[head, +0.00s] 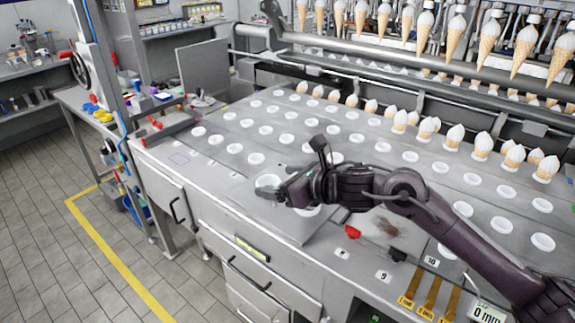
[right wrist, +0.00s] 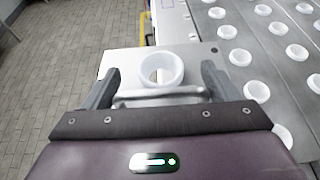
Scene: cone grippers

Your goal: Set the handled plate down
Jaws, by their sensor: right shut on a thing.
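The handled plate is a flat pale grey plate (right wrist: 120,66) with a white ring-shaped cup (right wrist: 161,68) in it and a metal bar handle (right wrist: 160,96) on its near side. My right gripper (right wrist: 159,92) is shut on this handle, with a dark finger at each end of the bar. In the head view my right gripper (head: 277,192) is at the front edge of the metal worktop, and its hand and forearm hide part of the plate (head: 285,224). Whether the plate touches the worktop I cannot tell. My left gripper is not in view.
The worktop (head: 178,140) carries rows of white ring holders (head: 255,158). White-topped cones (head: 455,134) stand in the back rows, and more hang from a rail above.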

